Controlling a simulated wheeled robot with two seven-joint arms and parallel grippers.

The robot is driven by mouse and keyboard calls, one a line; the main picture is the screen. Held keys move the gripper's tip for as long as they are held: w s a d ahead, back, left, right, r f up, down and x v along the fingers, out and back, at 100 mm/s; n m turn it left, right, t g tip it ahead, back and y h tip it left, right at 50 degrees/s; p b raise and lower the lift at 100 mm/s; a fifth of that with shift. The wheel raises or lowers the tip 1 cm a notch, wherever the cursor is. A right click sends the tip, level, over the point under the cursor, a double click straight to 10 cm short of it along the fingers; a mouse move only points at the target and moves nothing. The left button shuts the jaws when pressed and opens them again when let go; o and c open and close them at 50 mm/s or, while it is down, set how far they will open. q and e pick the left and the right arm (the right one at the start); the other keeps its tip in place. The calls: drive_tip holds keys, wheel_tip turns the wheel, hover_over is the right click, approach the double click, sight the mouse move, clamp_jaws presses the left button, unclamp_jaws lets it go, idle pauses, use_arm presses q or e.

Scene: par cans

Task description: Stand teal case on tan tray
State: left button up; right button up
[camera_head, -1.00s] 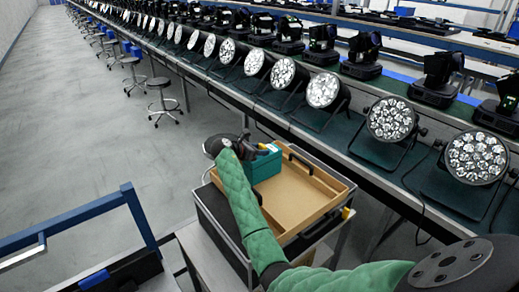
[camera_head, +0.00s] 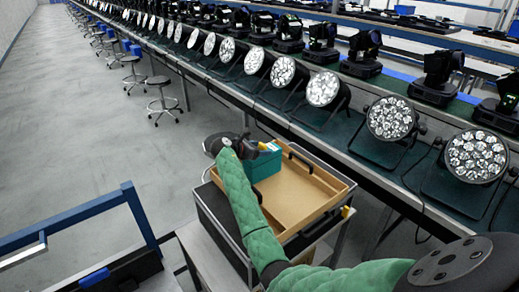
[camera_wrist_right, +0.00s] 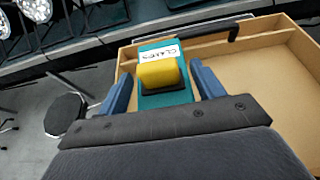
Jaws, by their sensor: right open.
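The teal case (camera_head: 264,165) stands upright in the far left part of the tan tray (camera_head: 303,207). In the right wrist view the teal case (camera_wrist_right: 163,98) shows a white label and a yellow block-like part on its top. My right gripper (camera_head: 258,148) is at the case from the left. In the right wrist view its blue fingers (camera_wrist_right: 165,85) are spread apart, one on each side of the case, and a gap shows at the right finger. The lower part of the case is hidden there by the gripper body. My left gripper is in neither view.
The tray sits on a cart and has black handles (camera_head: 301,163). A long bench with round par cans (camera_head: 391,119) runs along the right. Stools (camera_head: 162,102) stand on open grey floor at left. A blue-framed cart (camera_head: 110,240) is at lower left.

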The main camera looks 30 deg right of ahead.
drive_tip(key=shift+a+r, duration=0.1)
drive_tip(key=shift+a, duration=0.25)
drive_tip(key=shift+a+r+b, duration=0.1)
drive_tip(key=shift+a+b, duration=0.2)
drive_tip(key=b+v, duration=0.2)
drive_tip(key=v, duration=0.3)
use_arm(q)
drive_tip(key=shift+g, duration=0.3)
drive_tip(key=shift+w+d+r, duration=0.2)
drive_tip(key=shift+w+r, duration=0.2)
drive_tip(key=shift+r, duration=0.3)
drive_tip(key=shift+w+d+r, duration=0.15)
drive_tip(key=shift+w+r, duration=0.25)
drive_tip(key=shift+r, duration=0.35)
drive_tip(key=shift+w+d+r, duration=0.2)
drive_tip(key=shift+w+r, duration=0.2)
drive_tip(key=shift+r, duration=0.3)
use_arm(e)
drive_tip(key=shift+s+a+r, duration=0.1)
drive_tip(key=shift+a+r, duration=0.3)
drive_tip(key=shift+a, duration=0.2)
